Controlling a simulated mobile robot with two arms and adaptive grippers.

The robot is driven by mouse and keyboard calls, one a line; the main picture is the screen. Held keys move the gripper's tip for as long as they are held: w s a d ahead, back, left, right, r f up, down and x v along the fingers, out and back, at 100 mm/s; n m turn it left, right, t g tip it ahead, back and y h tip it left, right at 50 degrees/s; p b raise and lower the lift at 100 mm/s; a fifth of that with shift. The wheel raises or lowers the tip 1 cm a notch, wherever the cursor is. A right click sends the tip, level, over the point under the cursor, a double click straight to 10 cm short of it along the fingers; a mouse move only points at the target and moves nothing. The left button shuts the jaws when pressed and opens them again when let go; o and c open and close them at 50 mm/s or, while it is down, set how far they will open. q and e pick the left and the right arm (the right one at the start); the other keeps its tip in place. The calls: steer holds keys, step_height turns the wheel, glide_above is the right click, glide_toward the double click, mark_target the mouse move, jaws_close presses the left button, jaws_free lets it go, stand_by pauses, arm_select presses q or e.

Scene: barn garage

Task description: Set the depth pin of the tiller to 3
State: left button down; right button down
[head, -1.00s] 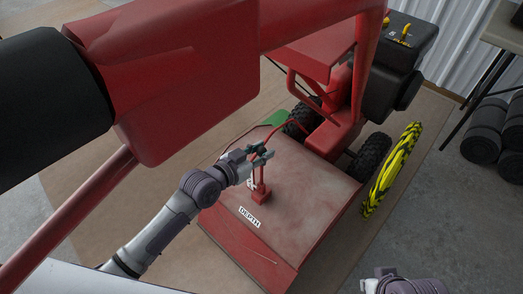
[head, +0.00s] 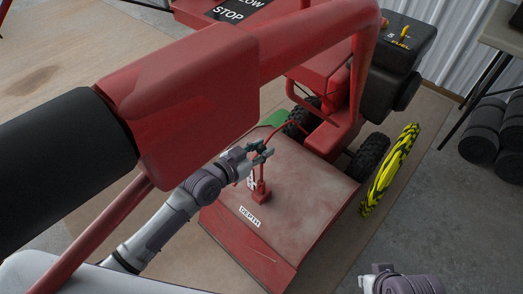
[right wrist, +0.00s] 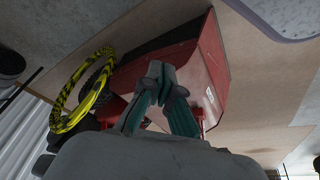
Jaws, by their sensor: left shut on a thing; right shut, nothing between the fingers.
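The red tiller (head: 290,212) stands on a brown mat, its tine hood facing me. A white "DEPTH" label (head: 249,216) is on the hood. Behind it rises a small red upright depth bracket (head: 260,192) with white marks beside it, too small to read. My left gripper (head: 262,152) is shut at the top of this bracket, apparently on the depth pin, which the fingers mostly hide. My right gripper (right wrist: 158,70) is shut and empty in the right wrist view, fingertips together, with the red hood beyond. In the head view only its wrist shows, at bottom right.
The tiller's red handlebar (head: 195,95) with a black grip (head: 65,150) crosses above my left arm. Dark rolls (head: 482,135) lie at the right edge. The floor right of the hood is clear.

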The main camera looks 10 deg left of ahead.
arm_select(q)
steer(key=shift+w+r, duration=0.1)
steer(key=shift+r, duration=0.35)
arm_select(e)
steer(key=shift+x, duration=0.95)
arm_select(q)
steer(key=shift+r+p, duration=0.2)
steer(key=shift+p, duration=0.35)
arm_select(e)
steer(key=shift+x, duration=1.15)
arm_select(q)
steer(key=c, duration=1.1)
jaws_free()
steer(key=o, duration=1.1)
steer(key=shift+f, duration=0.15)
arm_select(e)
steer(key=shift+s+f, duration=0.1)
steer(key=shift+s, duration=0.05)
